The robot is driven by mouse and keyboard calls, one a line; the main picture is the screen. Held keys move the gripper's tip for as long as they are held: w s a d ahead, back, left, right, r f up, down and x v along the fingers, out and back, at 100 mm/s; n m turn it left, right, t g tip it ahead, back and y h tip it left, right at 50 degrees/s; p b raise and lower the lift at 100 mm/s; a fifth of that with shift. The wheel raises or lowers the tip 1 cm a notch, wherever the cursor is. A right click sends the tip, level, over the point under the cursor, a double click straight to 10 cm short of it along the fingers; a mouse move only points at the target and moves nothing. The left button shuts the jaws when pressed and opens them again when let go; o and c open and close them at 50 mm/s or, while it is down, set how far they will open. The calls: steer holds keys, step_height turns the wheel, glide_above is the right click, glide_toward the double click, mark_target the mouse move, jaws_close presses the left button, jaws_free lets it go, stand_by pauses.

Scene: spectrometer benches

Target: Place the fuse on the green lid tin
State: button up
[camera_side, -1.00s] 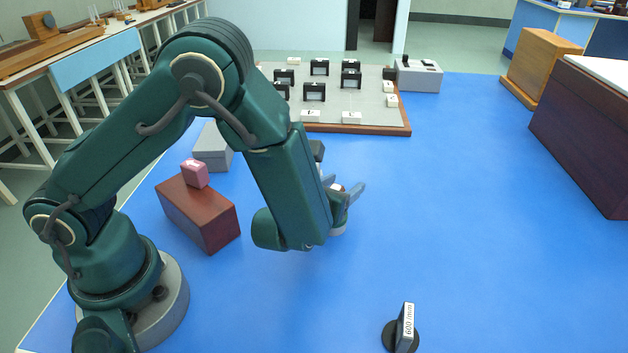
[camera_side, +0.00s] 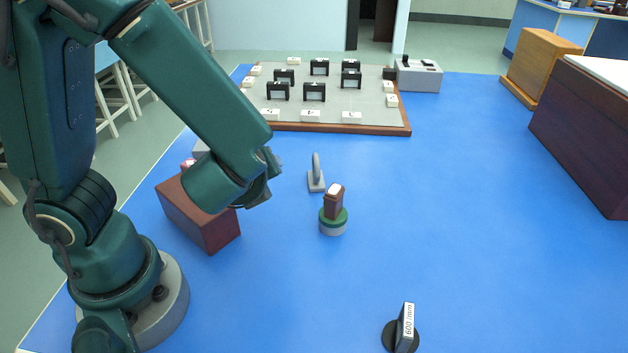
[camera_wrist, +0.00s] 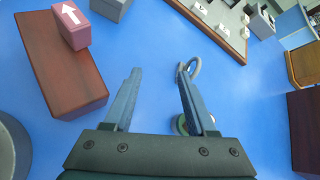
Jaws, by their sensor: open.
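The green lid tin (camera_side: 333,225) stands on the blue table, its grey side below a green lid. A small reddish-brown block with a white top (camera_side: 334,200), which looks like the fuse, stands on the lid; it leans slightly to the right in the picture. My gripper (camera_side: 268,180) is up and to the left of the tin, apart from it. In the wrist view my gripper (camera_wrist: 159,72) is open, with nothing between its fingers.
A grey hook-shaped piece (camera_side: 316,180) stands just behind the tin. A board of black frames (camera_side: 375,128) lies at the back. A "600/mm" piece (camera_side: 405,328) stands in front.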

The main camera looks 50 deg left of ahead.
steer(key=s+n+g, duration=0.1)
steer(key=s+n, duration=0.1)
steer(key=n, duration=0.1)
steer(key=s+n+g+h, duration=0.1)
steer(key=s+n, duration=0.1)
steer(key=n, duration=0.1)
steer(key=s+a+n+g+h, duration=0.1)
steer(key=s+n, duration=0.1)
steer(key=n, duration=0.2)
steer(key=shift+s+r+g, duration=0.35)
steer(key=shift+s+g, duration=0.05)
steer(key=s+d+r+n+t+h, duration=0.1)
steer(key=d+r+n+h, duration=0.4)
steer(key=n, duration=0.5)
steer(key=shift+d+n+t+h, duration=0.4)
steer(key=shift+d+t+h, duration=0.3)
steer(key=shift+d, duration=0.05)
